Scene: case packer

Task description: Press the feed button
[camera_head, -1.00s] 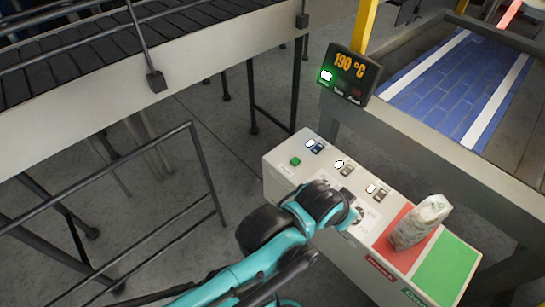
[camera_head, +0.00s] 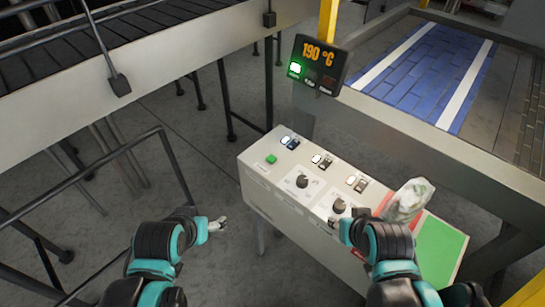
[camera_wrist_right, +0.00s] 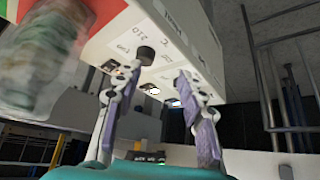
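The control box (camera_head: 262,180) stands in the middle of the head view. Its sloped top holds a green button (camera_head: 271,159), several small switches (camera_head: 322,161) and two black knobs (camera_head: 302,181). I cannot read which control is labelled feed. My left gripper (camera_head: 217,225) hangs left of the box, apart from it; its finger gap is unclear. My right arm reaches over the box's front edge near the lower knob (camera_head: 339,206). In the right wrist view my right gripper (camera_wrist_right: 158,76) is open and empty, fingers spread, with a black knob (camera_wrist_right: 146,53) beyond the left finger's tip.
A clear bag (camera_head: 406,201) lies on the red patch beside a green patch (camera_head: 440,250). A display reading 190 °C (camera_head: 318,62) stands behind the box. A blue conveyor (camera_head: 430,70) is at right, a railing (camera_head: 85,178) at left. Floor between railing and box is open.

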